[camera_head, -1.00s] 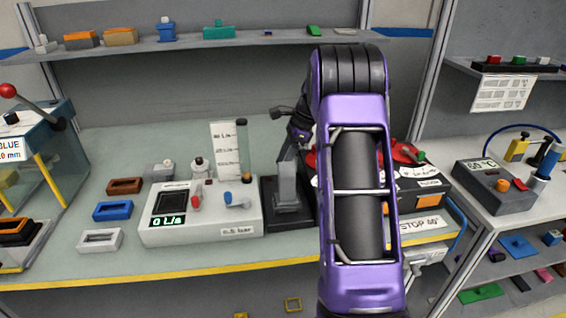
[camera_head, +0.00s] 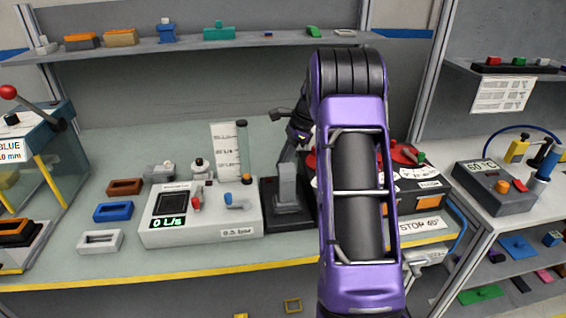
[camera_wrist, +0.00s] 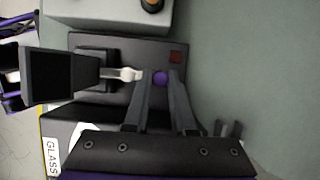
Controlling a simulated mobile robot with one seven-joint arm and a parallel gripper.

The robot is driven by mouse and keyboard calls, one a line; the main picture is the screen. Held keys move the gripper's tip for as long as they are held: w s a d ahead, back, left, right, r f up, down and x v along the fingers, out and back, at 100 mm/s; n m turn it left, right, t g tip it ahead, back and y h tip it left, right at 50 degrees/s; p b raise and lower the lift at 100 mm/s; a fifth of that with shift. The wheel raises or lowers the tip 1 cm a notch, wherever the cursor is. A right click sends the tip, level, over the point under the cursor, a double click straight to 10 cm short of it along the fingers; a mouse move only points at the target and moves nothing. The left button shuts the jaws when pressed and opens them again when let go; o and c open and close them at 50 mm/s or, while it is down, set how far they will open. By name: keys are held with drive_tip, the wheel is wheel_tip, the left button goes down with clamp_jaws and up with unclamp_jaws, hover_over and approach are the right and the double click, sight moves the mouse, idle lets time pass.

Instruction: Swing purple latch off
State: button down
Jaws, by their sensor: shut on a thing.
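The lever reaches from a dark upright block on a black base plate (camera_wrist: 85,45).
A white meter box (camera_head: 200,212) reading 0 L/s stands just left of the stand. A dark box with red parts (camera_head: 425,185) is partly behind my arm at right. Blue (camera_head: 113,211), brown and white frames lie farther left.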

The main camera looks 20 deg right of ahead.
drive_tip(key=n, duration=0.1)
drive_tip(key=a+n+g, duration=0.1)
drive_tip(key=n+p, duration=0.1)
drive_tip(key=n, duration=0.1)
drive_tip(key=shift+w+a+g, duration=0.25)
drive_tip(key=shift+a+g, duration=0.1)
drive_tip(key=shift+g, duration=0.05)
drive_tip(key=n, duration=0.2)
drive_tip(key=a+n+g, duration=0.1)
drive_tip(key=shift+s+a+n, duration=0.15)
drive_tip(key=shift+n, duration=0.25)
drive_tip(key=n, duration=0.1)
drive_tip(key=a+n+g, duration=0.1)
drive_tip(key=n, duration=0.1)
drive_tip(key=n+h, duration=0.1)
drive_tip(key=shift+s+a+g, duration=0.3)
drive_tip(key=shift+s+g, duration=0.1)
drive_tip(key=shift+s+a+n+g+h, duration=0.15)
drive_tip(key=shift+s+n+h, duration=0.1)
drive_tip(key=shift+n, duration=0.5)
drive_tip(key=shift+s+a+n+g+h, duration=0.15)
drive_tip(key=shift+n+h, duration=0.15)
drive_tip(key=shift+n, duration=0.4)
drive_tip(key=shift+s+a+n+h, duration=0.15)
drive_tip(key=shift+s+n+h, duration=0.1)
drive_tip(key=shift+n, duration=0.5)
drive_tip(key=c, duration=0.7)
unclamp_jaws()
drive_tip(key=shift+c, duration=0.2)
drive_tip(key=shift+w+r, duration=0.1)
